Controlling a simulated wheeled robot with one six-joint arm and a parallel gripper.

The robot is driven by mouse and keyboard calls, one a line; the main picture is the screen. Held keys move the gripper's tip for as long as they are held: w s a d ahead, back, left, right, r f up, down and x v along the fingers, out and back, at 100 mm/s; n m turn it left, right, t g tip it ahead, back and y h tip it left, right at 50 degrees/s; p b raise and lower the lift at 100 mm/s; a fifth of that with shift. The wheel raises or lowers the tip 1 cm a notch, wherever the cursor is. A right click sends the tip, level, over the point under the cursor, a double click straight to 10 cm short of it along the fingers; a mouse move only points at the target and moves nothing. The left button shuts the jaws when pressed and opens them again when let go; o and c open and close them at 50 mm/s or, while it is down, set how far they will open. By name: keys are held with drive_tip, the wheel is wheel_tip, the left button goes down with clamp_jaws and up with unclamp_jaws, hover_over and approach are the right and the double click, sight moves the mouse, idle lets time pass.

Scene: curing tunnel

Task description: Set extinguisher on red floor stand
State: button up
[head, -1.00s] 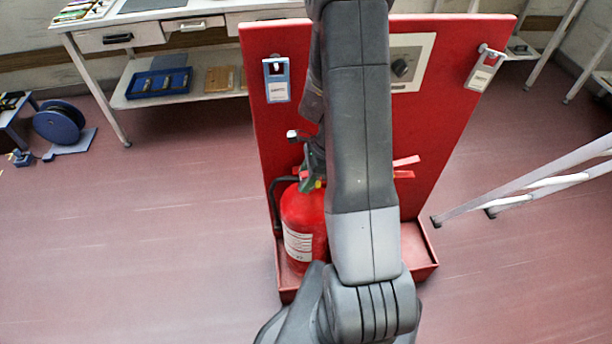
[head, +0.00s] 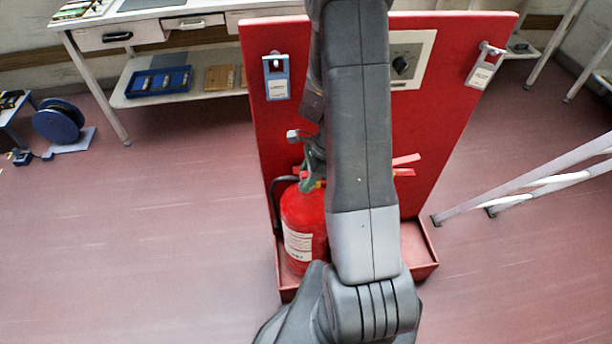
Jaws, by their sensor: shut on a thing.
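The red fire extinguisher (head: 300,225) with a white label and a black hose stands upright in the left part of the red floor stand's base tray. The red floor stand (head: 440,130) has a tall back panel and a low-rimmed tray. My gripper (head: 311,172) shows only partly, at the extinguisher's top, and is shut on it. My arm hides the fingertips' far side, the extinguisher's right side and the tray's middle. Whether the extinguisher's bottom touches the tray floor cannot be seen.
The panel carries a blue tag (head: 276,80), a white tag (head: 484,68) and a dial plate (head: 412,58). A workbench (head: 185,93) with a blue tray stands behind left. White rails (head: 530,185) stand at right.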

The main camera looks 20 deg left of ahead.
drive_tip(key=o, duration=1.3)
drive_tip(key=shift+c, duration=0.2)
drive_tip(key=p+v, duration=0.1)
drive_tip(key=v, duration=1.3)
drive_tip(key=shift+a, duration=0.1)
drive_tip(key=b+x, duration=0.1)
drive_tip(key=x, duration=1.3)
drive_tip(key=shift+r, duration=0.15)
drive_tip(key=shift+d, duration=0.25)
